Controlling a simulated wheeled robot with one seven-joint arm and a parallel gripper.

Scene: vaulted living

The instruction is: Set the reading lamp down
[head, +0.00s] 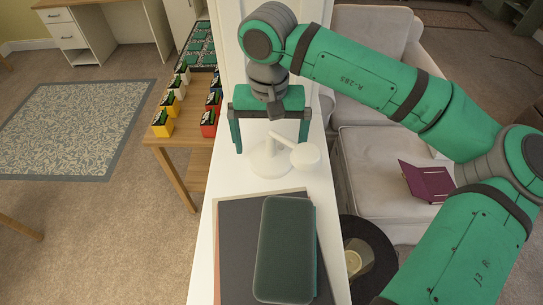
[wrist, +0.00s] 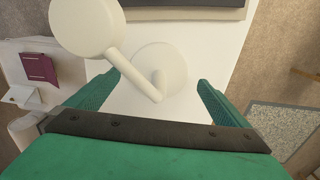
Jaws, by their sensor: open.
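The reading lamp (head: 270,163) is cream white, with a round base, a bent arm and a disc-shaped head. It stands upright on a narrow white ledge (head: 333,215), beyond the books. My gripper (head: 271,145) is above and just behind the lamp in the head view, its green fingers wide apart. In the wrist view the lamp's base (wrist: 165,65) and arm lie between and ahead of the open fingers (wrist: 159,84), and its head is at the upper left. I see no finger touching the lamp.
A dark green case (head: 285,248) lies on dark flat books (head: 235,240) at the ledge's near end. To the left stands a wooden table (head: 172,160) with coloured boxes. To the right are a pale sofa (head: 375,150) with a purple booklet (head: 427,182) and a dark round side table (head: 378,262).

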